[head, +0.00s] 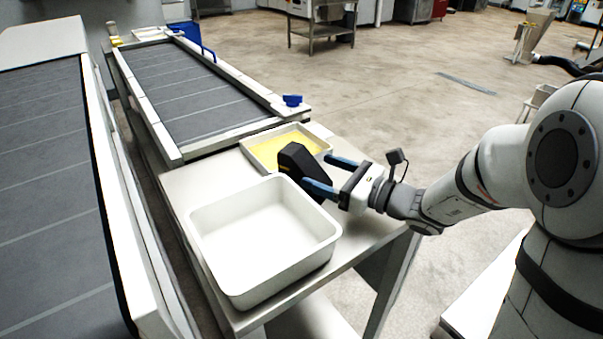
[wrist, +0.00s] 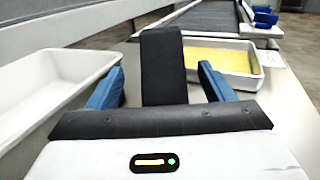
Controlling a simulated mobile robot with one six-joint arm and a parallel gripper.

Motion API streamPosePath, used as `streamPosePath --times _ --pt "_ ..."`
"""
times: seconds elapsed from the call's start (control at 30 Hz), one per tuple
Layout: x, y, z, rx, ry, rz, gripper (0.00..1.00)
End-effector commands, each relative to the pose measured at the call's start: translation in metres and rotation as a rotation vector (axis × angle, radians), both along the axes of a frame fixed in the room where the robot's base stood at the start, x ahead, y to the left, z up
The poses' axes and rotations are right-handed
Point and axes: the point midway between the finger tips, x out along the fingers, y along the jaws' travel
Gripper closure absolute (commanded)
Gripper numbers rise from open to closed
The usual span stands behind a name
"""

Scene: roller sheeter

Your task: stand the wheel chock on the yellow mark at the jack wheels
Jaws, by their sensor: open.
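The black wheel chock (head: 297,163) appears to stand on the steel table, between the white bin and the shallow tray. It is a dark block with a sloped top. In the wrist view the chock (wrist: 163,66) rises between the two blue fingers, with a gap on each side. My gripper (head: 319,171) is open around it, reaching in from the right; it also shows in the wrist view (wrist: 160,86). The chock's base is partly hidden. I cannot make out jack wheels or a floor mark; the only broad yellow area (head: 284,147) lies inside the shallow tray.
The deep white bin (head: 222,257) stands close in front of the chock. The shallow white tray (head: 247,160) is just behind it. A roller sheeter belt (head: 185,85) runs beyond, with a blue knob (head: 292,100) at its corner. The floor at right is mostly free.

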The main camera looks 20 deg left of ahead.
Motion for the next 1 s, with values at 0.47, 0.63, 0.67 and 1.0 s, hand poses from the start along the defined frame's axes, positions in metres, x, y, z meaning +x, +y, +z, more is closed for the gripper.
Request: streamPosePath --times 0.47,0.63,0.67,1.0 --pt "0.017 0.042 -0.004 0.000 -0.001 -0.001 0.25" --pt "0.017 0.041 -0.004 0.000 0.000 -0.001 0.30" --pt "0.017 0.041 -0.004 0.000 0.000 -0.001 0.33" --pt "0.017 0.041 -0.004 0.000 0.000 -0.002 0.61"
